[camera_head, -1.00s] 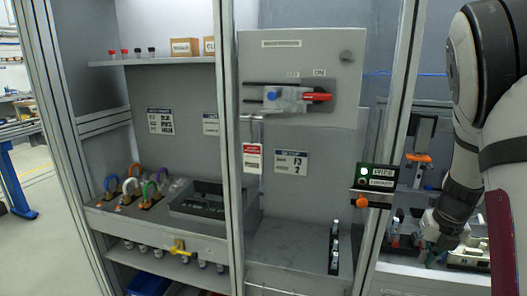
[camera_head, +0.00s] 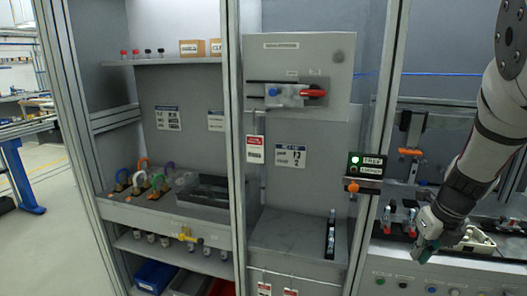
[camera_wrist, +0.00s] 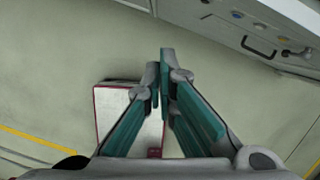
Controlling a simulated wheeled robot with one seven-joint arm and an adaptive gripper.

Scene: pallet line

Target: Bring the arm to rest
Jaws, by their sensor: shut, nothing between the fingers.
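My gripper (camera_head: 424,250) hangs at the lower right of the head view, pointing down and left in front of the right-hand bench. In the wrist view my gripper (camera_wrist: 160,92) has its two teal fingers close together at the tips, with nothing between them. My grey and white arm comes down from the upper right of the head view.
The right-hand bench (camera_head: 400,267) with a button row lies close to my gripper. A frame post (camera_head: 386,120) carries a green-lit box (camera_head: 365,166). A grey cabinet (camera_head: 298,90) with a red handle (camera_head: 313,93) stands left.

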